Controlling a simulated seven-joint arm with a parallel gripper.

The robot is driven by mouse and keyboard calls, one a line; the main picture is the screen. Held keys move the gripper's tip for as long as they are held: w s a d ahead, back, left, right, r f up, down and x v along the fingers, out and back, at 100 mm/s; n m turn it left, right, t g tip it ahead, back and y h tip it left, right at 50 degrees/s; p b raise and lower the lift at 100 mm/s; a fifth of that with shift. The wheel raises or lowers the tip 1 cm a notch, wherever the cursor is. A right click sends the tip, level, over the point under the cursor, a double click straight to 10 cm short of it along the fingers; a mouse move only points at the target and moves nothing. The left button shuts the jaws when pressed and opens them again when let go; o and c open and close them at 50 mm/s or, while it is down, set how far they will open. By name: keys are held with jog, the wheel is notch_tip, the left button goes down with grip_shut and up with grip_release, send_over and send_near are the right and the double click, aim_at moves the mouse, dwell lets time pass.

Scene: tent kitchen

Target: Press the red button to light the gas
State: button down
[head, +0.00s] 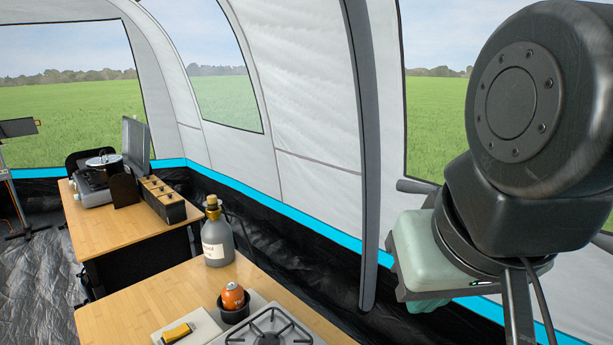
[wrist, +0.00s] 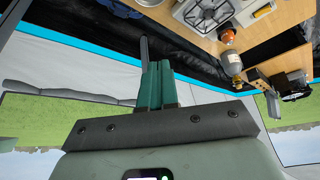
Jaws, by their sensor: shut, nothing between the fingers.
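A gas stove with a burner grate (head: 270,330) sits at the bottom edge of the head view, cut off by the frame. It also shows at the top of the wrist view (wrist: 203,14), which is upside down. An orange gas canister (head: 232,296) stands in a dark holder beside the stove. I cannot make out a red button in either view. My gripper (wrist: 157,68) is shut and empty, its green fingers together. It is held up at the right, off the table and well apart from the stove.
The stove stands on a wooden table (head: 130,303) with a labelled grey bottle (head: 217,240) and a yellow-and-black item (head: 177,333). The tent wall is close behind my arm.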

jog(key=w+a+f+n+g+h, duration=0.4)
jog(key=w+a+f+n, duration=0.55)
jog(key=n, duration=0.65)
jog(key=w+a+f+n+t+h, duration=0.1)
jog(key=a+f+n+h, duration=0.3)
jog(key=a+f+n, duration=1.2)
jog(key=shift+w+a+f+t, duration=0.35)
jog(key=shift+a+f+t, duration=0.45)
jog(key=shift+a, duration=0.35)
jog(key=shift+f, duration=4.4)
